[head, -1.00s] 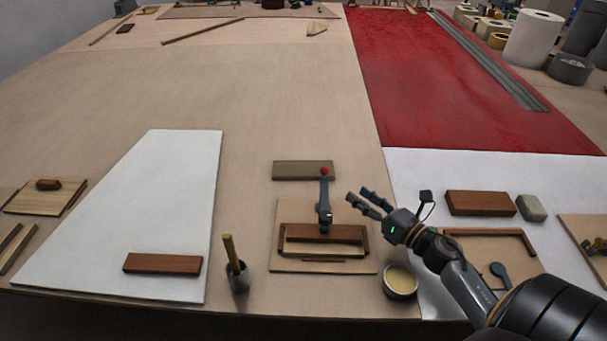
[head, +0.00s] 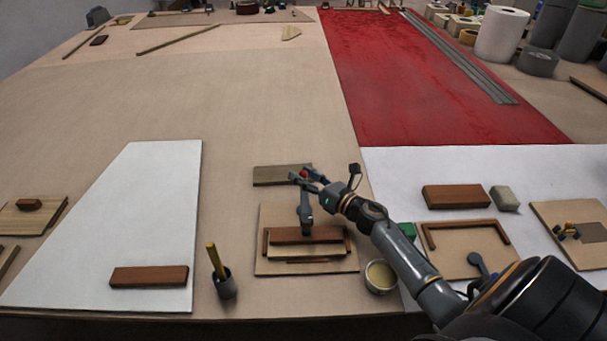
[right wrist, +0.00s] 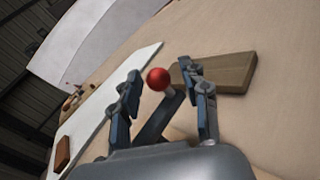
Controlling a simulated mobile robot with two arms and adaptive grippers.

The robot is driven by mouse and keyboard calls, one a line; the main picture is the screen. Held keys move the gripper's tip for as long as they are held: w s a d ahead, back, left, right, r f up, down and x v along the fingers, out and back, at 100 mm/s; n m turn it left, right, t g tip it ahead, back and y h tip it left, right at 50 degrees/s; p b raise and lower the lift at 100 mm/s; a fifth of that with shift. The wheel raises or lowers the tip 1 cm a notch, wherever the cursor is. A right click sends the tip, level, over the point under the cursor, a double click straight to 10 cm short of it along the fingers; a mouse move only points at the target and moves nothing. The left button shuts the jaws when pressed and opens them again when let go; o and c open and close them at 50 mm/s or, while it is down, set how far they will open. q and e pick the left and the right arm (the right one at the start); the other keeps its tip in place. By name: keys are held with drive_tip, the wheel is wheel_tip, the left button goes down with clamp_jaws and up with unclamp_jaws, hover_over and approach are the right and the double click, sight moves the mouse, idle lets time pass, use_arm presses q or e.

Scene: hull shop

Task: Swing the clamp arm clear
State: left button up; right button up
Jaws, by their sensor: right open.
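The clamp arm (head: 306,205) is a dark lever with a red ball knob (head: 304,174) at its far end. It rises from a small wooden frame (head: 268,243) on a tan board (head: 305,266). My right gripper (head: 306,177) is open at the knob. In the right wrist view the red knob (right wrist: 158,79) and the lever (right wrist: 158,120) show between the two spread finger sides (right wrist: 165,95), nearer the left one. I cannot tell whether a finger touches it. My left gripper is not in view.
A grey-brown wood block (head: 272,176) lies just behind the knob. A cup with a brush (head: 224,285) stands left of the board, and a small pot (head: 380,277) stands right of it. A white panel (head: 130,215) lies to the left. The bench beyond is largely clear.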

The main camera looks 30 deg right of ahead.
drive_tip(key=shift+w, duration=0.15)
drive_tip(key=shift+c, duration=0.5)
clamp_jaws()
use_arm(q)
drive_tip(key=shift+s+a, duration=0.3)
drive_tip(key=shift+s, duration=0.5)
use_arm(e)
drive_tip(key=m+h, duration=0.1)
drive_tip(key=h, duration=0.1)
drive_tip(key=shift+d+m+t+h, duration=0.1)
drive_tip(key=shift+m+t+h, duration=0.2)
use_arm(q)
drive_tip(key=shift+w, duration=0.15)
use_arm(e)
drive_tip(key=shift+s+d+f+m+h, duration=0.1)
drive_tip(key=shift+s+d+m+h, duration=0.1)
drive_tip(key=shift+m+h, duration=0.5)
drive_tip(key=shift+s+d+r+m+h, duration=0.1)
drive_tip(key=shift+s+d+m+h, duration=0.2)
drive_tip(key=shift+h, duration=0.65)
drive_tip(key=shift+s+d+f+m+h, duration=0.1)
drive_tip(key=shift+s+m+h, duration=0.05)
drive_tip(key=shift+m+h, duration=0.6)
drive_tip(key=shift+o, duration=0.5)
unclamp_jaws()
drive_tip(key=shift+s, duration=0.1)
drive_tip(key=shift+n, duration=0.25)
